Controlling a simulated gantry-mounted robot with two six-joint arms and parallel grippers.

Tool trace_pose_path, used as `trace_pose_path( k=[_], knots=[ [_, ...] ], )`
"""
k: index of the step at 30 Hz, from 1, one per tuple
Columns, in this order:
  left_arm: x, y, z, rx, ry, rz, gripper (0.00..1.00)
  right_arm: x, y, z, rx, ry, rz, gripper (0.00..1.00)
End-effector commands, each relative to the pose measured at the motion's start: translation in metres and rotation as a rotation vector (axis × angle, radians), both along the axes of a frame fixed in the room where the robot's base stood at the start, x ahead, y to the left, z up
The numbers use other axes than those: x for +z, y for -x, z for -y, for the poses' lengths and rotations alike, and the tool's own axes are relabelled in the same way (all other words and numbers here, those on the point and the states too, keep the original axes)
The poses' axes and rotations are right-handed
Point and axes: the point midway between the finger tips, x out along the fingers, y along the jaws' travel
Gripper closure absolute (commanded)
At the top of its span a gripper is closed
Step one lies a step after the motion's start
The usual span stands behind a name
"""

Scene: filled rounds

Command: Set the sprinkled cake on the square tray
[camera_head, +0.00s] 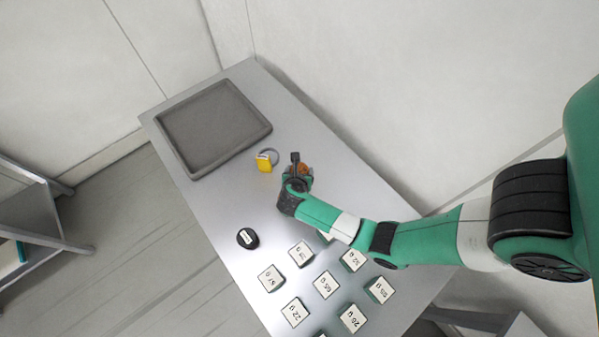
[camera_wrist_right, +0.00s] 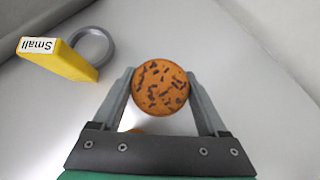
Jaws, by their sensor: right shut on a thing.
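The sprinkled cake (camera_wrist_right: 160,87) is a round orange-brown piece with dark flecks on top, seen from above in the right wrist view. My right gripper (camera_wrist_right: 161,98) is shut on it, with one finger on each side. In the head view the right gripper (camera_head: 298,168) is over the table, right of the square tray, and mostly hides the cake. The square tray (camera_head: 212,127) is dark grey, shallow, rimmed and empty, at the table's far left end. I cannot tell how high the cake is above the table. My left gripper is not in view.
A yellow block labelled "Small" (camera_head: 265,164) and a grey ring (camera_wrist_right: 92,46) stand between gripper and tray. A black round piece (camera_head: 247,238) and several labelled blocks (camera_head: 326,285) occupy the near table. A little orange (camera_wrist_right: 136,131) shows below the cake in the wrist view.

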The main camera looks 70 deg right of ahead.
Motion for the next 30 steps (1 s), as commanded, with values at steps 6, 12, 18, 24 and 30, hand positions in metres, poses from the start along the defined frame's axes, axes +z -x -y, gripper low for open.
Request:
trace_pose_path(
  k=[6, 12, 18, 24, 30],
  knots=[
    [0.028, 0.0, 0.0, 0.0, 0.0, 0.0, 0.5, 0.064, 0.025, -0.046, 0.008, -0.002, 0.003, 0.48],
    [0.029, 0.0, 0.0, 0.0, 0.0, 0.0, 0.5, 0.082, 0.052, -0.094, 0.01, 0.0, 0.0, 0.48],
    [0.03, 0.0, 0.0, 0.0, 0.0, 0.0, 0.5, 0.093, 0.066, -0.116, 0.004, 0.0, -0.001, 0.48],
    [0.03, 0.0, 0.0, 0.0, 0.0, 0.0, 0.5, 0.094, 0.069, -0.119, 0.001, -0.001, -0.002, 0.48],
    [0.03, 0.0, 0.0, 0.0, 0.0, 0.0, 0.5, 0.094, 0.069, -0.119, 0.01, -0.001, -0.002, 0.48]
  ],
)
